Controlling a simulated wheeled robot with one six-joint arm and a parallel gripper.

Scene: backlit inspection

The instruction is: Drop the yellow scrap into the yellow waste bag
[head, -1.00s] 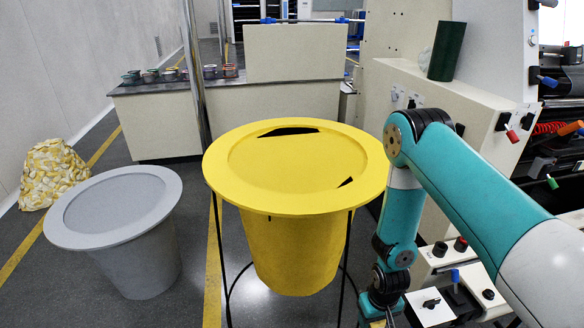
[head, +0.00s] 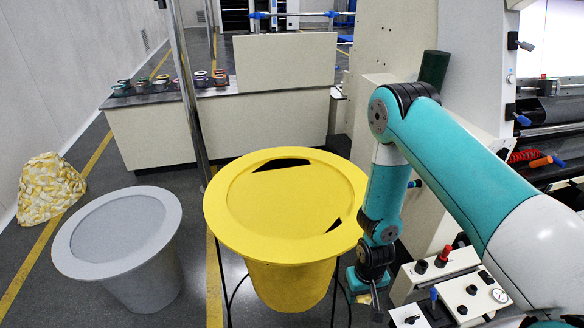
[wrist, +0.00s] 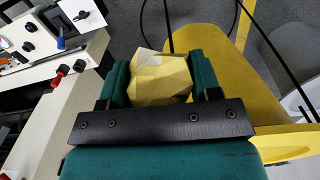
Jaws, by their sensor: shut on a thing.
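The yellow waste bag (head: 222,214) hangs in a thin black stand, with a wide round rim; dark gaps show inside the rim. In the wrist view, the bag's yellow side (wrist: 226,72) shows behind and right of my gripper (wrist: 157,68). My gripper is shut on the yellow scrap (wrist: 160,82), a pale, crumpled, faceted lump between two green fingers. In the head view, my gripper (head: 375,302) hangs low, outside the bag and to its right, below rim height in the picture.
A grey round-rimmed bin (head: 145,280) stands left of the bag. A patterned yellow-white sack (head: 48,190) sits farther left. A control panel (head: 470,298) with knobs and a gauge is close on the right. A long counter (head: 160,135) stands behind.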

